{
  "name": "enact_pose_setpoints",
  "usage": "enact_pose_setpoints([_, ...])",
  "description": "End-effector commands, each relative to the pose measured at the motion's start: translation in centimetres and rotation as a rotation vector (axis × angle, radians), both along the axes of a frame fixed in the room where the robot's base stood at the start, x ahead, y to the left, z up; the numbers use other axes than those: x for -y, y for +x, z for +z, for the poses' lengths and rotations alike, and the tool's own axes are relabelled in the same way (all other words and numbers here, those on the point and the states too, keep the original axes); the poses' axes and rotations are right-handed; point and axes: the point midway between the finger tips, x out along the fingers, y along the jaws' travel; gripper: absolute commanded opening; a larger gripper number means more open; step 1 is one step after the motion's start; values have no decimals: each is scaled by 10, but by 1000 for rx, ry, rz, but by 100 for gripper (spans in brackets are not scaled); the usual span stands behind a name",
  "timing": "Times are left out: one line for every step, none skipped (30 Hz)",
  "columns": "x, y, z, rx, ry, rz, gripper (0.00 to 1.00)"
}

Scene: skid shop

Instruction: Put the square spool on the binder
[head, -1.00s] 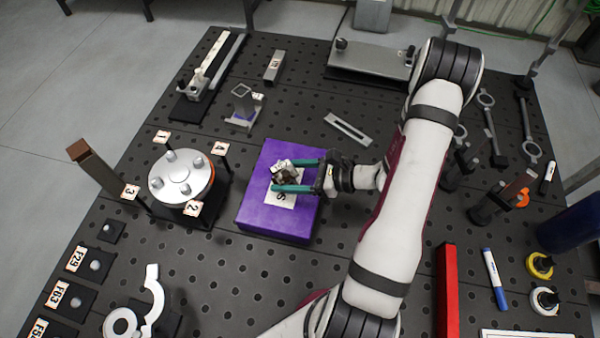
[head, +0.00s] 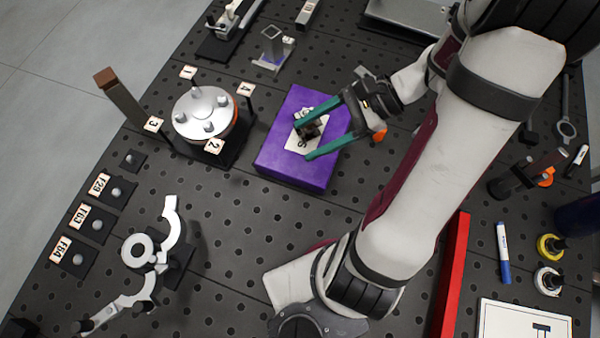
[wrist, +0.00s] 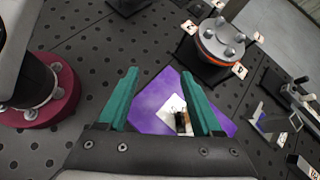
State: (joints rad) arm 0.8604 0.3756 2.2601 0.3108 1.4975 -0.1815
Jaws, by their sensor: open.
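A purple binder (head: 280,163) lies flat on the table, with a white label on its top. It also shows beyond my fingers in the wrist view (wrist: 155,97). A small dark object, which looks like the square spool (head: 311,130), is on the binder's label. In the wrist view the spool (wrist: 181,120) shows just left of my right-hand finger. My gripper (head: 303,141) has its green fingers spread wide over the binder. The spool appears between them in the head view, with the fingers apart from it. Part of the spool's outline is too small to make out.
A round silver fixture (head: 204,113) with numbered tags stands left of the binder, with a tall brown-topped post (head: 120,97) beside it. A red bar (head: 455,275) and a blue marker (head: 502,253) lie at the right. The table in front of the binder is clear.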

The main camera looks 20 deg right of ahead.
Motion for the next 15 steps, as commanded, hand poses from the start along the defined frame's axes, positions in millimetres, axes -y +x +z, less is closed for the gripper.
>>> enact_pose_setpoints([-32,-13,18,31,-118,196,67])
enact_pose_setpoints([-48,-25,27,52,-194,314,67])
enact_pose_setpoints([-65,-42,36,87,-294,463,67])
enact_pose_setpoints([-74,-54,41,119,-368,567,67])
enact_pose_setpoints([-80,-66,45,154,-437,660,67])
enact_pose_setpoints([-86,-79,49,202,-520,766,67])
enact_pose_setpoints([-88,-87,51,239,-576,834,67])
enact_pose_setpoints([-89,-94,53,272,-623,888,67])
enact_pose_setpoints([-89,-100,55,312,-674,947,67])
enact_pose_setpoints([-89,-104,55,335,-704,978,67])
enact_pose_setpoints([-89,-106,56,355,-727,1003,67])
enact_pose_setpoints([-88,-108,57,373,-748,1023,67])
enact_pose_setpoints([-88,-109,57,381,-759,1033,67])
enact_pose_setpoints([-88,-110,57,385,-764,1038,67])
enact_pose_setpoints([-87,-110,57,386,-765,1040,67])
